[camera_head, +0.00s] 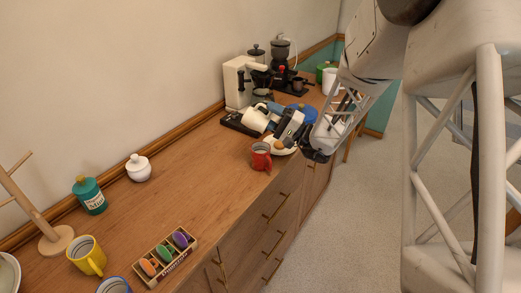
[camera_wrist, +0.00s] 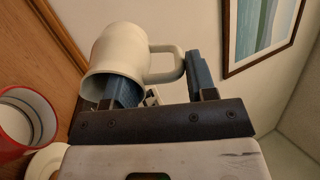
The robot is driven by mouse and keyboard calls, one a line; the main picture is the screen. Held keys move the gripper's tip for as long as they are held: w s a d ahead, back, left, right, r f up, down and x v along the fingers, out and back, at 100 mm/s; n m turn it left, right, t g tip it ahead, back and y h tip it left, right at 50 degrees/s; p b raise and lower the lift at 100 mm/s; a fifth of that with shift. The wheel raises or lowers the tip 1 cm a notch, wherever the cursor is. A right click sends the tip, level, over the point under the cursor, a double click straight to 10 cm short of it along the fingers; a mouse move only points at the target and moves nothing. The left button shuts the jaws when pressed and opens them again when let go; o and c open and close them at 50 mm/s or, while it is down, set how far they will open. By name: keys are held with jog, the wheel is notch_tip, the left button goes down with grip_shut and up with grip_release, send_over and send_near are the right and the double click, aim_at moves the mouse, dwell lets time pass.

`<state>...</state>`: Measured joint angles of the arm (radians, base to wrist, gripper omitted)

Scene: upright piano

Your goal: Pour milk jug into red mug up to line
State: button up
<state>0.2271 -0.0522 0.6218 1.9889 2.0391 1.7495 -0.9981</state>
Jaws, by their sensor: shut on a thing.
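The cream milk jug (camera_head: 257,118) is held tilted above the wooden cabinet top in the head view. It also shows large in the wrist view (camera_wrist: 116,50), leaning over, with its handle at the blue fingers. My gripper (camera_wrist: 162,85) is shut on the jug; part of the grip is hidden. The gripper (camera_head: 285,117) is up and beyond the mug in the head view. The red mug (camera_head: 261,157) stands upright near the cabinet's front edge, apart from the jug. Its pale inside shows in the wrist view (camera_wrist: 25,120); I cannot tell the milk level or see the line.
A coffee machine (camera_head: 238,84) and a grinder (camera_head: 280,60) stand behind the jug. A pale saucer or plate (camera_head: 279,149) lies beside the red mug. A yellow mug (camera_head: 87,256), a teal jar (camera_head: 90,196) and a capsule box (camera_head: 165,258) stand at the left. The middle counter is clear.

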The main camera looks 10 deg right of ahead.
jog(key=shift+s+d+f+t+y, duration=0.25)
jog(key=shift+d+t+y, duration=0.15)
jog(key=shift+y, duration=0.25)
jog(key=shift+s+d+f+t+y, duration=0.2)
jog(key=shift+d+t+y, duration=0.15)
jog(key=shift+y, duration=0.3)
dwell(3.0)
jog(key=shift+d+r, duration=0.1)
jog(key=shift+d, duration=0.05)
dwell(0.4)
jog(key=shift+s+d+f+t+y, duration=0.1)
jog(key=shift+f+t+y, duration=0.15)
jog(key=shift+y, duration=0.15)
dwell(0.4)
jog(key=shift+r, duration=0.2)
dwell(2.1)
